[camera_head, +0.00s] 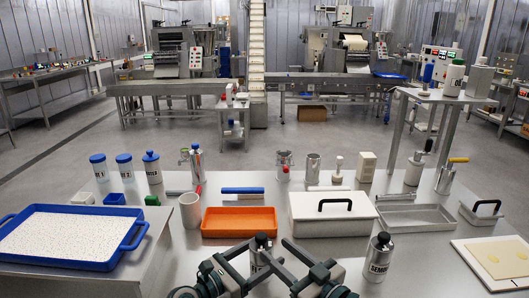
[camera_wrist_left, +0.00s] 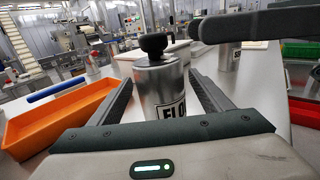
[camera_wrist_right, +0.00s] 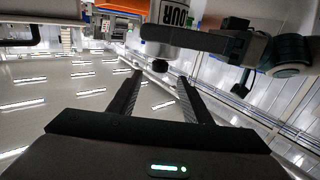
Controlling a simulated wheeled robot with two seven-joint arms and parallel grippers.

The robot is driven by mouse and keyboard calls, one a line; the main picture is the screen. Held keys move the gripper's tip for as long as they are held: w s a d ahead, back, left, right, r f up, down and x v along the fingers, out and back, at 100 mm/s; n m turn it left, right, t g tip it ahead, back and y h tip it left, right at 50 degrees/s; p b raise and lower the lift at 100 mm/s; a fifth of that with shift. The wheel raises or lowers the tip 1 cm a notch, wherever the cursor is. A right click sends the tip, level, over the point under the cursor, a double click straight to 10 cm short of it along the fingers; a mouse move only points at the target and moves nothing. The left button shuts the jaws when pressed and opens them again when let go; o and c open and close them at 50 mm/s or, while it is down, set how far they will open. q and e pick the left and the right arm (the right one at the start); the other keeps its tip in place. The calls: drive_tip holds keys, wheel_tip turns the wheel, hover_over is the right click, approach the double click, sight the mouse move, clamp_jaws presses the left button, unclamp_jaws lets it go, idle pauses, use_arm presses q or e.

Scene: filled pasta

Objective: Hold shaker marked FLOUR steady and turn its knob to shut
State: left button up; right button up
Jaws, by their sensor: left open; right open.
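The FLOUR shaker is a silver cylinder with a black knob on top. In the left wrist view the shaker (camera_wrist_left: 158,88) stands upright between the spread fingers of my left gripper (camera_wrist_left: 158,95), with its knob (camera_wrist_left: 153,44) above them. My right gripper (camera_wrist_right: 158,85) is open. In the right wrist view the shaker (camera_wrist_right: 172,14) appears upside down, its dark knob (camera_wrist_right: 160,65) near the gap between the right fingertips. In the head view both grippers meet around the shaker, mostly hiding its body; the knob (camera_head: 261,239) shows. I cannot tell whether any finger touches it.
A shaker marked SEMO (camera_head: 379,262) stands close on the right. Behind are an orange tray (camera_head: 238,222), a white lidded box (camera_head: 332,224) and a white cup (camera_head: 190,211). A blue tray (camera_head: 65,262) lies left. A cream board (camera_head: 492,272) lies right.

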use_arm(q)
drive_tip(key=shift+s+a, duration=0.1)
drive_tip(key=v, duration=1.1)
drive_tip(key=shift+s+a, duration=0.25)
drive_tip(key=shift+a, duration=0.05)
